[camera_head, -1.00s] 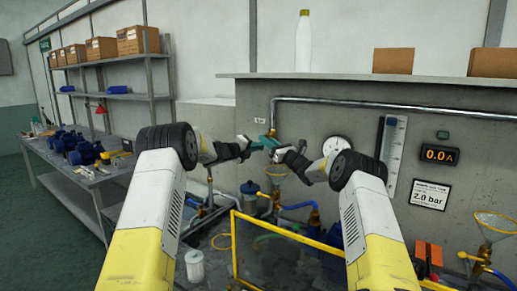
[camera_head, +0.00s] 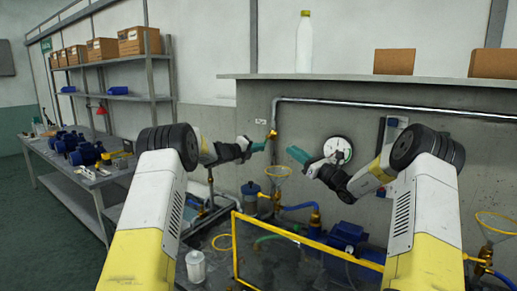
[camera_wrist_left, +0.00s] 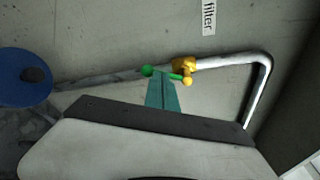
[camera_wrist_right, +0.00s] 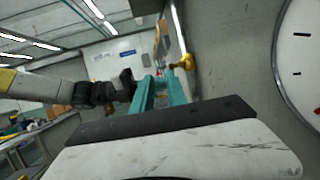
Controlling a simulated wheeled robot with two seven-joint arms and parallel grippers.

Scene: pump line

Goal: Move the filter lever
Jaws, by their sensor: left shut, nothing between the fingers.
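The filter lever (camera_wrist_left: 168,76) is a thin green bar with a green ball at one end and a yellow ball at the other. It sits at a brass valve (camera_wrist_left: 186,64) on the grey pipe, under a "filter" label (camera_wrist_left: 209,16). The valve also shows in the head view (camera_head: 272,134). My left gripper (camera_head: 258,147) is shut and empty. Its teal tips (camera_wrist_left: 162,74) overlap the lever in the left wrist view; I cannot tell whether they touch.
A round white gauge (camera_head: 338,150) is on the wall close to my right gripper. A yellow frame (camera_head: 300,238) stands below, with blue pumps (camera_head: 348,235) and a funnel (camera_head: 278,171). A ledge (camera_head: 430,81) juts out above the pipe.

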